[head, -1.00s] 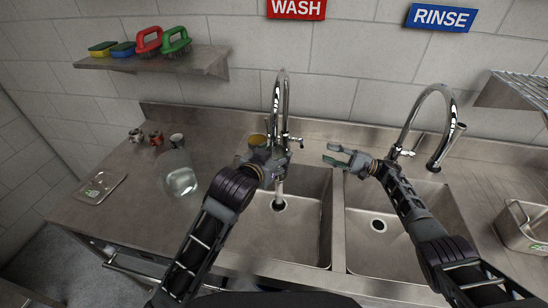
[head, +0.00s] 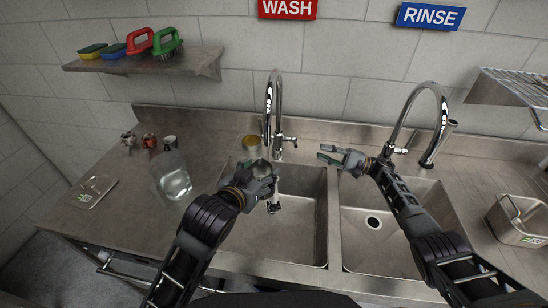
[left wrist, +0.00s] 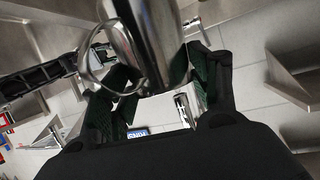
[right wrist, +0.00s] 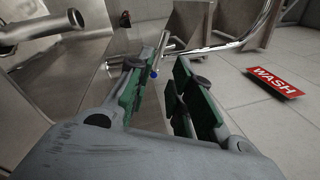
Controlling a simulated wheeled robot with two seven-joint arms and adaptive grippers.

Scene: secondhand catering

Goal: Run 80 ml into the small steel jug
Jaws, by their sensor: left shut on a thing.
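My left gripper (head: 264,172) is shut on the small steel jug, over the left sink basin and close to the tap's spout. The jug (left wrist: 150,45) is shiny, with a loop handle, and fills the middle of the left wrist view. Its inside and any water level are hidden. The curved steel wash tap (head: 269,105) has a side lever (head: 290,140); a blue-tipped lever (right wrist: 153,72) shows in the right wrist view. A pale strip under the jug may be water; I cannot tell. My right gripper (head: 325,155) is open and empty, right of the lever.
An amber-topped jar (head: 251,142) is behind the left basin. The rinse tap (head: 440,110) and right basin (head: 390,245) are to the right.

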